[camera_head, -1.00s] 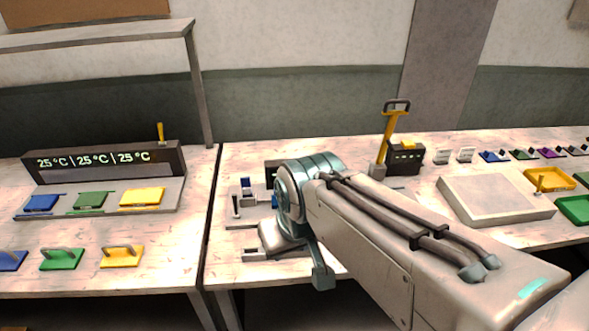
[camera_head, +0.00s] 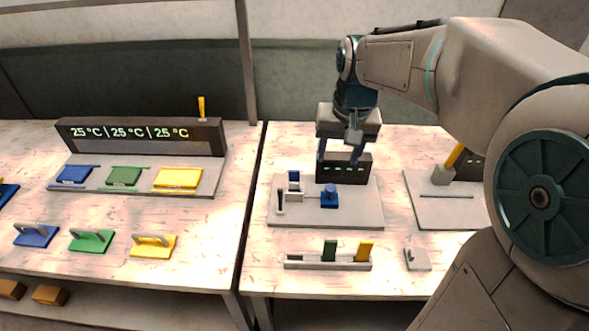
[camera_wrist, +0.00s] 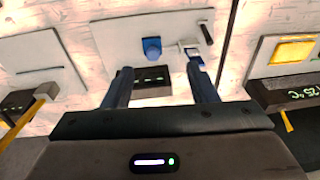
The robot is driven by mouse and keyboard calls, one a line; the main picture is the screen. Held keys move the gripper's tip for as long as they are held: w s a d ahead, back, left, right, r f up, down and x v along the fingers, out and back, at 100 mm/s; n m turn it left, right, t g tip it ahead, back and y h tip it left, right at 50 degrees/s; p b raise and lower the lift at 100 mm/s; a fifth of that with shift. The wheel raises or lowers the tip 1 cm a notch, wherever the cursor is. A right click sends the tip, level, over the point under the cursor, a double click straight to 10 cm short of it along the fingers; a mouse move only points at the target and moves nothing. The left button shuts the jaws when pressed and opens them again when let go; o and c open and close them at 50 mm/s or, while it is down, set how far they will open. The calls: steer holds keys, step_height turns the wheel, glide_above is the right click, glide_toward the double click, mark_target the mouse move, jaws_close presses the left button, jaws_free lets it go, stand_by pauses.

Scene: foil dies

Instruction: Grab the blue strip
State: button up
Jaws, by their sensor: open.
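A small blue piece (camera_head: 294,176), which looks like the blue strip, stands in a white holder on the grey plate (camera_head: 360,213) of the right-hand table. In the wrist view the blue piece (camera_wrist: 195,56) shows at the tip of the right-hand finger, partly hidden; I cannot tell whether they touch. My gripper (camera_head: 339,157) points down, open and empty, above the dark box at the back of the plate, to the right of the blue piece. In the wrist view my gripper (camera_wrist: 160,70) has its fingers wide apart.
A blue knob (camera_head: 329,198) stands beside the holder. A dark box (camera_head: 350,169) stands behind. Blue, green and yellow plates lie on the left table.

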steer(key=g, duration=0.2)
glide_above(294, 182)
step_height(294, 182, down, 6)
steer(key=shift+a+f+h+b, duration=0.25)
steer(key=shift+h+b, duration=0.1)
steer(key=shift+h, duration=0.05)
step_height(294, 182, down, 8)
steer(key=shift+r+p, duration=0.1)
steer(key=shift+p, duration=0.4)
steer(key=shift+w+d+f+p, duration=0.15)
steer(key=shift+f+p, duration=0.3)
steer(key=shift+f, duration=0.95)
steer(key=shift+w+d+f+p, duration=0.1)
steer(key=shift+f+p, duration=0.35)
steer(key=shift+f, duration=0.95)
steer(key=c, duration=1)
